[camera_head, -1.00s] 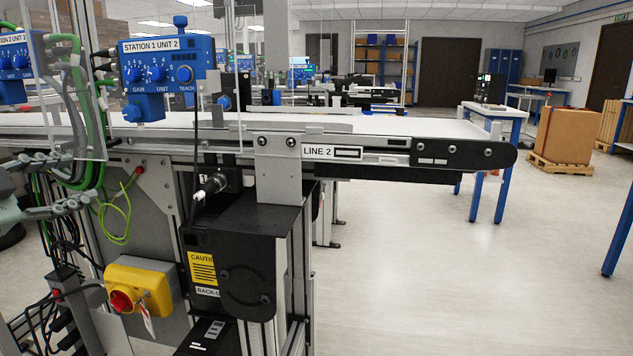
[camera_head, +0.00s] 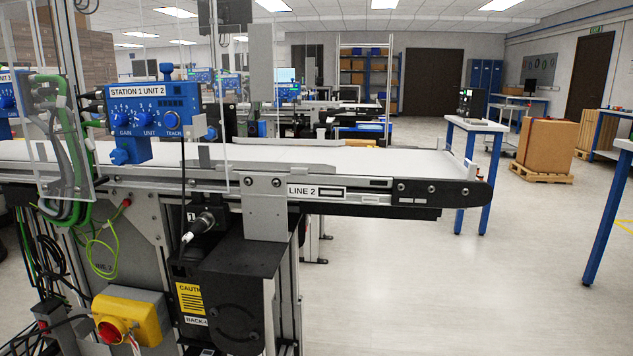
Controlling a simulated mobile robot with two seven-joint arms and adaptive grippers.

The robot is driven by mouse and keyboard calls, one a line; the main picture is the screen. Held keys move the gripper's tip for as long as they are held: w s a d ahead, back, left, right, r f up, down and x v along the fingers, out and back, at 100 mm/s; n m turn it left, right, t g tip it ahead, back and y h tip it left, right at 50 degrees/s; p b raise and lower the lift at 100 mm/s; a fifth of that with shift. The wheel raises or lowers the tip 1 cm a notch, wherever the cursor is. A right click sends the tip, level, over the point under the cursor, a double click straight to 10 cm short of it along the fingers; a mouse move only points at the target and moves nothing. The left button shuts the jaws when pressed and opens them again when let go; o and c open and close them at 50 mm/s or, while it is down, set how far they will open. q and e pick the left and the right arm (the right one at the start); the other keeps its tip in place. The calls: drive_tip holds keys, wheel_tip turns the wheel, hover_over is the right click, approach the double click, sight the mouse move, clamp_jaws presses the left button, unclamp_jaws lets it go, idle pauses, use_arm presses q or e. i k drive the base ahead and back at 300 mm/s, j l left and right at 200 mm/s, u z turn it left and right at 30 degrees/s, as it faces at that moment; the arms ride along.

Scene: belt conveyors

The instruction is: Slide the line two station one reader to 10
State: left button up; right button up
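A blue reader box (camera_head: 152,118) labelled "STATION 1 UNIT 2" stands at the left, above the belt. It has GAIN and UNIT knobs, a TEACH button, a round blue knob on top and another low at its left. The conveyor labelled "LINE 2" (camera_head: 375,192) runs from the left edge to a rounded black end at the right. A second blue box (camera_head: 6,97) is cut by the left edge; its label is not readable. Any scale or reading of 10 cannot be made out. Neither of my grippers is in view.
A clear panel (camera_head: 40,140) and green and grey cables hang left of the reader. A yellow box with a red button (camera_head: 130,318) sits low at the left. A white-topped table (camera_head: 477,125) and a carton on a pallet (camera_head: 548,146) stand right. The floor at front right is clear.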

sight(183, 98)
drive_tip(key=i+j+u, duration=0.1)
drive_tip(key=i+j, duration=0.3)
drive_tip(key=j, duration=0.15)
drive_tip(key=i+j+u, duration=0.15)
drive_tip(key=j+u, duration=0.1)
drive_tip(key=j, duration=0.25)
drive_tip(key=i, duration=0.05)
